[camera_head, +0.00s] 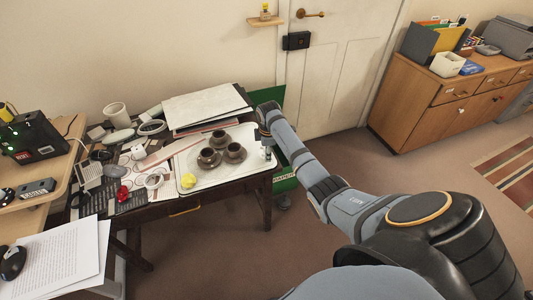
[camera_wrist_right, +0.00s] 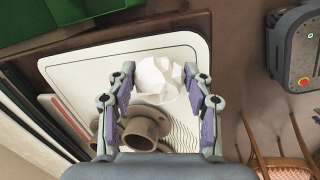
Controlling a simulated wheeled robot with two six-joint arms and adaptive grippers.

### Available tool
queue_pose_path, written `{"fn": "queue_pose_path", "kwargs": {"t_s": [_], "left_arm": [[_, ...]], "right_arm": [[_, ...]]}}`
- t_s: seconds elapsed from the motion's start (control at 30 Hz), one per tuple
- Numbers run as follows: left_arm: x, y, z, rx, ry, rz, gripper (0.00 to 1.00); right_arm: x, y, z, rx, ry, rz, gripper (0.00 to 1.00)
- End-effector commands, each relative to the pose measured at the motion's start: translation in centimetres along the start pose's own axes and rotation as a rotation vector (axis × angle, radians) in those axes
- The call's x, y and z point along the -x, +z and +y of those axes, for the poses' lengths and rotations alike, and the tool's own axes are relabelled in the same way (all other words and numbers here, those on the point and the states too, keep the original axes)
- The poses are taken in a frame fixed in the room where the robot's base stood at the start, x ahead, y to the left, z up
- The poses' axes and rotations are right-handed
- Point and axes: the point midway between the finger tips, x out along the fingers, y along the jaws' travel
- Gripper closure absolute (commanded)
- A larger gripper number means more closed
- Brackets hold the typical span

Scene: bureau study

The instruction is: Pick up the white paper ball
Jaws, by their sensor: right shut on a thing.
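The white paper ball (camera_wrist_right: 160,80) is between the fingers of my right gripper (camera_wrist_right: 161,88) in the wrist view. The fingers are shut on its two sides. Behind it is the white tray (camera_wrist_right: 88,70), which also shows on the desk in the head view (camera_head: 190,164). In the head view my right gripper (camera_head: 267,148) is at the tray's right end, and the ball is too small or hidden to make out there. I cannot tell whether the ball still touches the tray. My left gripper is not in view.
Brown cups (camera_head: 209,157) stand on the tray, beside the gripper in the wrist view (camera_wrist_right: 143,128). The desk's left side is cluttered. A green bin (camera_head: 285,184) stands beyond the desk's right end.

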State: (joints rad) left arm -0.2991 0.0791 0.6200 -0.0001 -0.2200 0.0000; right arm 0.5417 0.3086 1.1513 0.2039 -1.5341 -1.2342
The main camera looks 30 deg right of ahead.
Motion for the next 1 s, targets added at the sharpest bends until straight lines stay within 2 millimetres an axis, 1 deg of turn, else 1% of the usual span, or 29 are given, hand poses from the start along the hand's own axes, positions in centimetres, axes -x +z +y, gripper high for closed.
{"fn": "queue_pose_path", "kwargs": {"t_s": [0.07, 0.17, 0.3, 0.4, 0.5, 0.6, 0.7, 0.83, 1.0], "left_arm": [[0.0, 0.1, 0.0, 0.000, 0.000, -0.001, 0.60], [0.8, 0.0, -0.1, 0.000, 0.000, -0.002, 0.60], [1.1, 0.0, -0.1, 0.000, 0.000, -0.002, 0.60], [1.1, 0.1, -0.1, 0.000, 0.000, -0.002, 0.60], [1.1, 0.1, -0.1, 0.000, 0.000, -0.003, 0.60], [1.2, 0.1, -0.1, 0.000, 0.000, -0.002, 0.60], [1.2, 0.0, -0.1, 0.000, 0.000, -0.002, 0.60], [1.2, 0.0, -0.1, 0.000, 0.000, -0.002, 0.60], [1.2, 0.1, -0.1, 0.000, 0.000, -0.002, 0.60]], "right_arm": [[1.8, 0.0, 0.5, 0.000, 0.006, 0.001, 0.58], [4.3, 0.5, -1.1, 0.003, 0.004, -0.002, 0.58], [8.6, 1.1, -3.4, 0.003, 0.005, -0.003, 0.58], [9.9, 1.7, -6.0, 0.003, 0.001, -0.005, 0.58], [11.5, 2.2, -8.1, 0.003, 0.001, -0.005, 0.58], [12.6, 2.6, -9.7, 0.004, 0.000, -0.004, 0.58], [13.3, 2.8, -10.7, 0.000, 0.000, -0.003, 0.58], [13.8, 2.9, -11.3, 0.000, 0.000, -0.001, 0.58], [13.8, 2.9, -11.4, 0.000, 0.000, 0.000, 0.58]]}}
